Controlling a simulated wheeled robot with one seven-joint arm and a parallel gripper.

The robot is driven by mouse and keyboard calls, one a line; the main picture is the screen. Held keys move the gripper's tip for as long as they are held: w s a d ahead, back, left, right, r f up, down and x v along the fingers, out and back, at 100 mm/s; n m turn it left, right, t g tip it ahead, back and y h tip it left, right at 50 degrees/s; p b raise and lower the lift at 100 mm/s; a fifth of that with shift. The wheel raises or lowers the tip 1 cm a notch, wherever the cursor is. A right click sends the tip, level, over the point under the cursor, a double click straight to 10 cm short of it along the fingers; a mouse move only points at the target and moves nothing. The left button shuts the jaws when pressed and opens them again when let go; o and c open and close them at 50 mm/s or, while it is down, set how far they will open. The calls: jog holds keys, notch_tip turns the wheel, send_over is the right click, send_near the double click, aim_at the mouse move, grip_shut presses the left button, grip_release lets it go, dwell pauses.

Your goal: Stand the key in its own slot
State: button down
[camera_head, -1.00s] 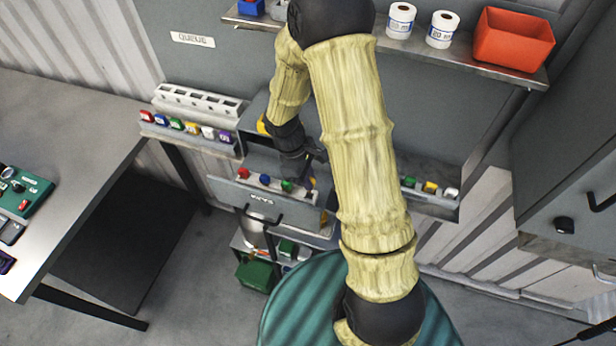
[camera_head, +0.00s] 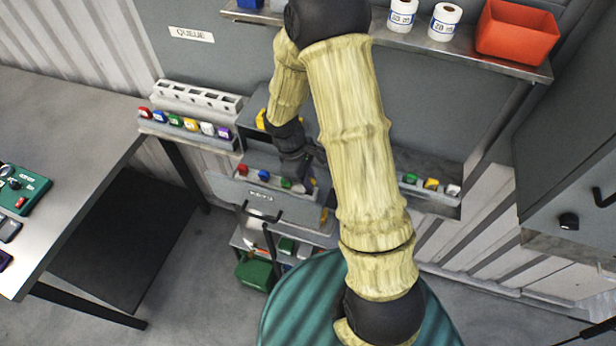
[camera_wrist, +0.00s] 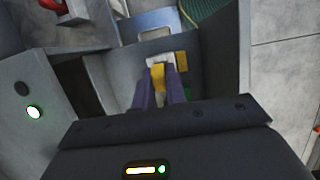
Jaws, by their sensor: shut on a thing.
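My gripper (camera_wrist: 160,92) shows its two purple fingers in the wrist view, shut on a yellow key (camera_wrist: 158,74) with a pale part beyond the fingertips. In the head view my gripper (camera_head: 305,182) is at the right part of the drawer labelled KEYS (camera_head: 230,188), largely hidden by my arm. Red, blue and green keys stand along this drawer. A pale slotted rack (camera_head: 197,95) is at the left, with a row of coloured keys below it. The held key's lower end and its exact slot cannot be made out.
A shelf (camera_head: 465,55) above holds paper rolls and an orange bin (camera_head: 517,32). A steel table (camera_head: 60,130) is at the left. A teal ribbed round thing (camera_head: 290,300) stands below my arm. More coloured keys (camera_head: 431,184) sit at the right.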

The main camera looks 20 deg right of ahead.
jog(key=shift+f, duration=0.4)
jog(key=shift+f+b, duration=0.65)
jog(key=shift+f+b, duration=0.35)
jog(key=shift+f, duration=0.15)
jog(key=c, duration=1.4)
grip_release()
jog(key=shift+o, duration=0.2)
jog(key=shift+r, duration=0.15)
jog(key=b+v, duration=0.2)
jog(key=v, duration=1.5)
jog(key=shift+b, duration=0.35)
